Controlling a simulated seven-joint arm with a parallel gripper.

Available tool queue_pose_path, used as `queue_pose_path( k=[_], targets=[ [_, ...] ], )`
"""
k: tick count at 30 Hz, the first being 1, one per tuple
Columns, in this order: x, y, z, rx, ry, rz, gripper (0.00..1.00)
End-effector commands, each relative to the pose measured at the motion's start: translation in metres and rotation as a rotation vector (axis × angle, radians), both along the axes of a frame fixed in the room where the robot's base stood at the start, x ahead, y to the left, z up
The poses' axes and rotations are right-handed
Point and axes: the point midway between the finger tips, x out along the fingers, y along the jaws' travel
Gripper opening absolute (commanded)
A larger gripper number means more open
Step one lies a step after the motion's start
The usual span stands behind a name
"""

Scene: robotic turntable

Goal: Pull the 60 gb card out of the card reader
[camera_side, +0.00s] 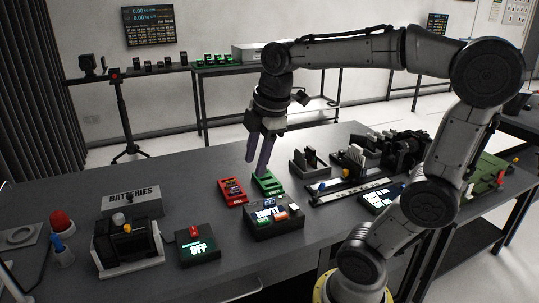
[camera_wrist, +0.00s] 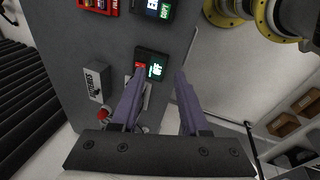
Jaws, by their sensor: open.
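The likely card reader is a black box (camera_side: 272,222) with lit screens and small cards or slots on top, on the table in the side view. Its edge also shows at the top of the wrist view (camera_wrist: 156,10). I cannot read a 60 gb label on any card. My gripper (camera_side: 256,167) is open and empty, with its fingers pointing down above the table near the green tray, behind the reader. In the wrist view the two fingers of my gripper (camera_wrist: 159,75) are apart with nothing between them.
A red tray (camera_side: 232,198) and a green tray (camera_side: 268,187) stand behind the reader. A black box marked OFF (camera_side: 198,249), a grey BATTERIES box (camera_side: 131,201) and a red lamp (camera_side: 60,222) are to the left. Racks and rails crowd the right.

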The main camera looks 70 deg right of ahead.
Motion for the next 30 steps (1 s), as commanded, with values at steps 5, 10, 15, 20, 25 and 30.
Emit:
queue_pose_path(
  k=[5, 10, 15, 20, 25, 30],
  targets=[
    [0.037, -0.079, -0.024, 0.005, 0.161, 0.037, 0.45],
    [0.039, -0.135, -0.056, 0.063, 0.241, -0.074, 0.45],
    [0.029, -0.151, -0.071, 0.09, 0.269, -0.128, 0.45],
    [0.028, -0.151, -0.082, 0.091, 0.27, -0.131, 0.45],
    [0.028, -0.151, -0.11, 0.091, 0.272, -0.13, 0.45],
    [0.028, -0.15, -0.141, 0.091, 0.272, -0.13, 0.45]
  ],
)
